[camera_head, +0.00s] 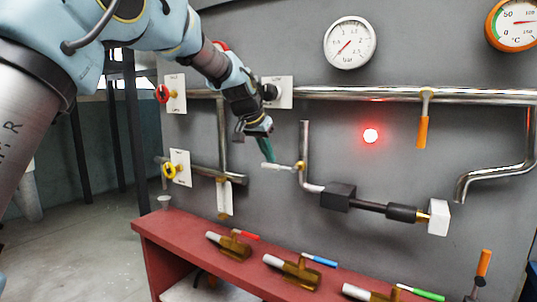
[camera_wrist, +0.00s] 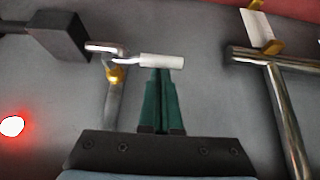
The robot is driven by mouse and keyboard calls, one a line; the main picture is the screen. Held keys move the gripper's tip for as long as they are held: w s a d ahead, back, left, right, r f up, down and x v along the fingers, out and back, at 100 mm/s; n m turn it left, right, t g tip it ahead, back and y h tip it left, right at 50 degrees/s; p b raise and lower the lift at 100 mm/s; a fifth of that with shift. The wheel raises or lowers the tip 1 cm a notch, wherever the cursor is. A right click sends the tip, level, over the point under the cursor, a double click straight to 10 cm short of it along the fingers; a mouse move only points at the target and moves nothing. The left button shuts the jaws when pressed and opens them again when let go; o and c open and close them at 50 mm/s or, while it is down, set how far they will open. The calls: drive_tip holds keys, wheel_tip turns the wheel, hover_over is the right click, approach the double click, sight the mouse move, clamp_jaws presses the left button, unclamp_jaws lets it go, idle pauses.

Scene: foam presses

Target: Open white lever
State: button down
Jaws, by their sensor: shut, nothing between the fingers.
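A white lever (camera_head: 277,167) sticks out roughly level to the left from a brass valve on a thin bent pipe (camera_head: 305,140). The white lever (camera_wrist: 162,61) also shows in the wrist view, beside its brass fitting (camera_wrist: 115,75). My gripper (camera_head: 270,160) has green fingers, which are shut and empty. The fingertips (camera_wrist: 161,71) are right at the lever's handle, near its middle; I cannot tell whether they touch it.
A red bench (camera_head: 180,235) below carries brass valves with red, blue and green handles. An orange lever (camera_head: 422,131) hangs from the upper pipe. A red lamp (camera_head: 370,136) glows. A dark coupling (camera_head: 338,197) lies right of the lever. Bare wall is left below it.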

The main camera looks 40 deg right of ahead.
sight(266, 165)
drive_tip(key=shift+w+f+g, duration=0.15)
drive_tip(key=shift+f+g, duration=0.05)
drive_tip(key=shift+g, duration=0.1)
drive_tip(key=shift+f, duration=0.15)
drive_tip(key=shift+w+a+f+n+g+h+b, duration=0.1)
drive_tip(key=shift+w+f+n+g+h+b, duration=0.2)
drive_tip(key=shift+f+g, duration=0.35)
drive_tip(key=shift+w+a+f+n+g+h+b, duration=0.1)
drive_tip(key=shift+w+f+n+g+b, duration=0.15)
drive_tip(key=shift+f+g+b, duration=0.35)
drive_tip(key=s+d+f+n+g+h+b, duration=0.1)
drive_tip(key=s+f+n+g+h+b, duration=0.3)
drive_tip(key=g+b, duration=0.7)
drive_tip(key=shift+s+d+f+n+h+b, duration=0.15)
drive_tip(key=shift+s+f+n+h+b, duration=0.2)
drive_tip(key=shift+f+n+h+b, duration=1.25)
drive_tip(key=shift+f+m+y+p, duration=0.4)
drive_tip(key=shift+f+m, duration=0.15)
drive_tip(key=shift+m, duration=0.1)
